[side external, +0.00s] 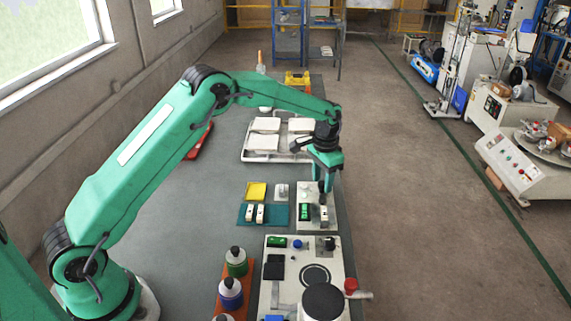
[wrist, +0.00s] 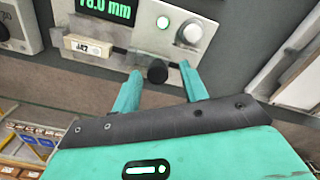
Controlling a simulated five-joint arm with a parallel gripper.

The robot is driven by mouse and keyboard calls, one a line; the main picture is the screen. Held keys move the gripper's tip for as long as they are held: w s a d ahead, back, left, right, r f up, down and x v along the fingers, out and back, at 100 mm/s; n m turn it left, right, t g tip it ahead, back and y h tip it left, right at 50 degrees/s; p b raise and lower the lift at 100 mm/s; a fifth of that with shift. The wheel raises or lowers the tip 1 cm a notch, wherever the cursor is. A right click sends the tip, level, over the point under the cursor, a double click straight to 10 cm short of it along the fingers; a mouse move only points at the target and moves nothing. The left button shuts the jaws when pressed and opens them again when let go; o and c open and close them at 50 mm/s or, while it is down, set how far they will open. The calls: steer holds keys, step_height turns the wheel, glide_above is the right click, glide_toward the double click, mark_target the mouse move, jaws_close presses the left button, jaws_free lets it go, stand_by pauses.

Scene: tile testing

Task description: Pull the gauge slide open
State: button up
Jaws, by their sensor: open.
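The gauge is a pale box (side external: 330,217) with a small green display in the side external view, under my gripper (side external: 323,188). In the wrist view its grey panel (wrist: 145,35) shows a display (wrist: 105,8) reading about 78.0 mm. A black round knob (wrist: 157,72), apparently the slide's handle, sits at the panel's lower edge. My open gripper (wrist: 161,67) has one finger on each side of this knob, with gaps showing. A small pale labelled block (wrist: 88,46) lies on the panel beside a dark slot. The knob's contact with the fingers cannot be judged.
A tray with white tiles (side external: 265,125) lies behind the gauge. A teal mat (side external: 246,220) with small pieces and a yellow block (side external: 256,191) are to its left. A machine with a round dark disc (side external: 315,275) stands in front, with bottles (side external: 231,292) beside it.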

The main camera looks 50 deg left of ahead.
mark_target(322, 182)
steer(key=shift+r, duration=2.95)
